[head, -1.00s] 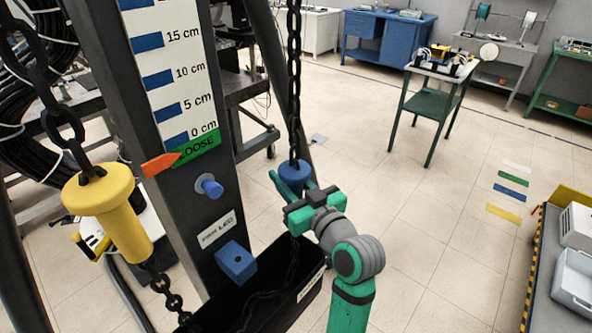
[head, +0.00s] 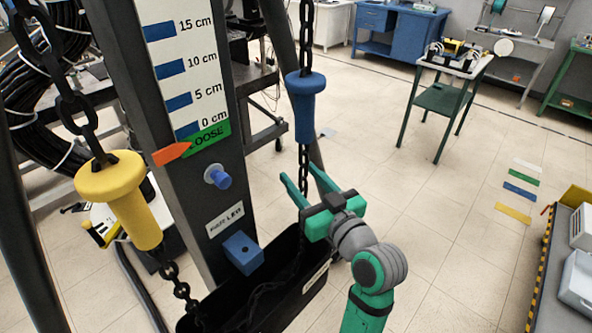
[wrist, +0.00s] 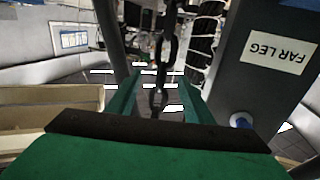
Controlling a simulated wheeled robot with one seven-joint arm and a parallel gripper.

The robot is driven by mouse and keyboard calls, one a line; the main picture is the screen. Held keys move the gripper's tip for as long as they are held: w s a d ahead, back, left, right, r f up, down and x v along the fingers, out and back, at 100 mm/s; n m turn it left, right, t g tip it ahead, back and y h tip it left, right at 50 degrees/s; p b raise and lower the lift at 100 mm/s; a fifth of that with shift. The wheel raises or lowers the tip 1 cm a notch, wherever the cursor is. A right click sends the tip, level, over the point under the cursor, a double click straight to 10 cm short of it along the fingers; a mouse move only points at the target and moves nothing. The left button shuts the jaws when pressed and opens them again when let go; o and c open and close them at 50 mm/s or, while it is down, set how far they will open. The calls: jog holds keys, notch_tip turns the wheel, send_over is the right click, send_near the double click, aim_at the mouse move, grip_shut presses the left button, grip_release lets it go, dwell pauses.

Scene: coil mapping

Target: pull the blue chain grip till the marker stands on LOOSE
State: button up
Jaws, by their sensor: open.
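The blue chain grip (head: 305,106) hangs on its chain to the right of the dark post. My gripper (head: 302,184) is open below it, with its green fingers on either side of the chain under the grip. The chain also shows between the fingers (wrist: 157,95) in the wrist view. The orange marker (head: 172,153) points at the green LOOSE band (head: 208,138) at the bottom of the centimetre scale (head: 184,62). The yellow chain grip (head: 122,198) hangs on the left chain.
A black chain bin (head: 310,290) stands below my gripper. A blue knob (head: 218,177) and a blue box (head: 242,252) stick out from the post. A green-legged table (head: 447,100) stands on open floor farther back.

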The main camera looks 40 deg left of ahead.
jog(key=v, duration=0.7)
jog(key=shift+d, duration=0.1)
